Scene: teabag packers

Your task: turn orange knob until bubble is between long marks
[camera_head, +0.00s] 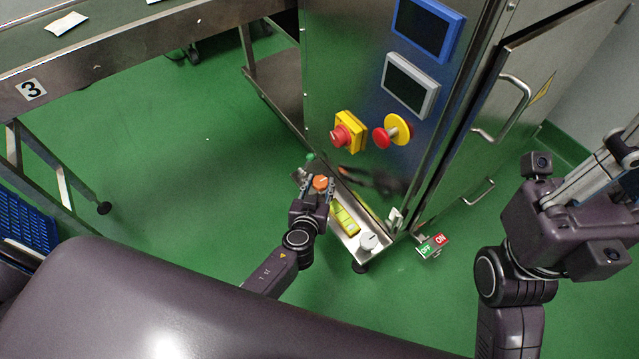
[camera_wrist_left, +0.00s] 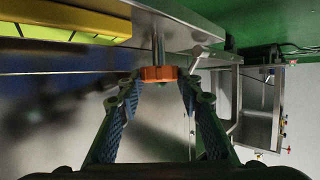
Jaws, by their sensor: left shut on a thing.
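The orange knob (camera_head: 320,183) stands at the upper left end of a small metal ledge at the foot of the machine. In the left wrist view the orange knob (camera_wrist_left: 159,74) sits on a metal shaft. My left gripper (camera_head: 318,186) is shut on the knob, with its fingertips on either side of it (camera_wrist_left: 158,90). The yellow level vial (camera_head: 344,220) lies on the ledge beside the gripper; part of it (camera_wrist_left: 70,22) shows at the upper left of the left wrist view. Its bubble is too small to make out. My right gripper (camera_head: 580,215) is at the right, its fingers unclear.
A white knob (camera_head: 369,241) stands at the ledge's lower end. A red button (camera_head: 342,137) and a red-yellow switch (camera_head: 392,131) are on the machine front above. An ON/OFF switch (camera_head: 432,245) is lower right. Green floor is free left of my left arm.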

